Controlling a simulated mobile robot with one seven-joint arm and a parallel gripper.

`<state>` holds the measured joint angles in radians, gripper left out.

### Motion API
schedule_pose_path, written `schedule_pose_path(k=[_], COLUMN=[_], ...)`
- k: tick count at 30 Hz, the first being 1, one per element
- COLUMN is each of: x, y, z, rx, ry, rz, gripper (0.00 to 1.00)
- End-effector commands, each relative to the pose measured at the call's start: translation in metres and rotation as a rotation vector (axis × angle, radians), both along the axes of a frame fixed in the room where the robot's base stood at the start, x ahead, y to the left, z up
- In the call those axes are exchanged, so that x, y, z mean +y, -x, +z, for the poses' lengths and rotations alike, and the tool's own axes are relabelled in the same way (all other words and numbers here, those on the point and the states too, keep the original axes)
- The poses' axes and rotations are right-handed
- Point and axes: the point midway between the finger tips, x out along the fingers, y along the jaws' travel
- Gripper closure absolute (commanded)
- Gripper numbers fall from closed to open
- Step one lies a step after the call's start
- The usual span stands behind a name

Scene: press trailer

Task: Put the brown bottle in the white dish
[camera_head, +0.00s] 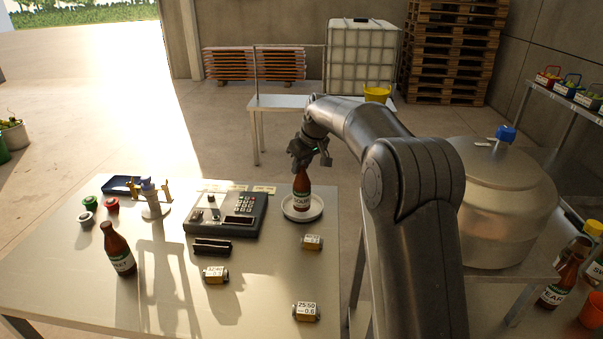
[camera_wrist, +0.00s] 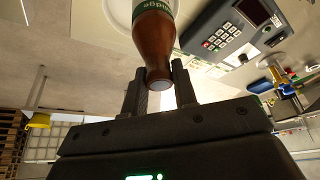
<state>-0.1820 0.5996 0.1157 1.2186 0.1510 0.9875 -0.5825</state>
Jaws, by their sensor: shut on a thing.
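A brown bottle (camera_head: 301,190) with a green and white label stands upright at the white dish (camera_head: 316,213). Its base appears inside the dish's rim; whether it touches the dish floor I cannot tell. My gripper (camera_head: 305,160) is above it, shut on its neck. In the wrist view my two fingers (camera_wrist: 160,88) are on either side of the neck of the brown bottle (camera_wrist: 153,40), and the white dish (camera_wrist: 118,12) lies beyond it.
A grey keypad device (camera_head: 226,212) sits just left of the dish. Small labelled blocks (camera_head: 312,242) lie in front of it. A large metal pot (camera_head: 495,205) stands to the right, beyond my arm.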

Motion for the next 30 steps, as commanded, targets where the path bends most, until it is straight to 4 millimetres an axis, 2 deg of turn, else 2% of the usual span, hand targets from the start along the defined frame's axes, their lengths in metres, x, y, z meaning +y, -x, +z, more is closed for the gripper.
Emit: schedule_pose_path(k=[3,6,16,17,24,30], x=[0.0,0.0,0.0,0.0,0.0,0.0], y=[0.001,0.0,0.0,0.0,0.0,0.0], z=[-0.019,-0.027,-0.03,-0.032,-0.031,-0.031], rx=[0.002,-0.001,-0.001,0.001,0.001,0.001], ry=[0.0,0.0,-0.001,0.0,0.0,0.0], rz=[-0.001,0.0,0.0,0.0,0.0,0.0], gripper=[1.0,1.0,1.0,0.73,0.54,0.52])
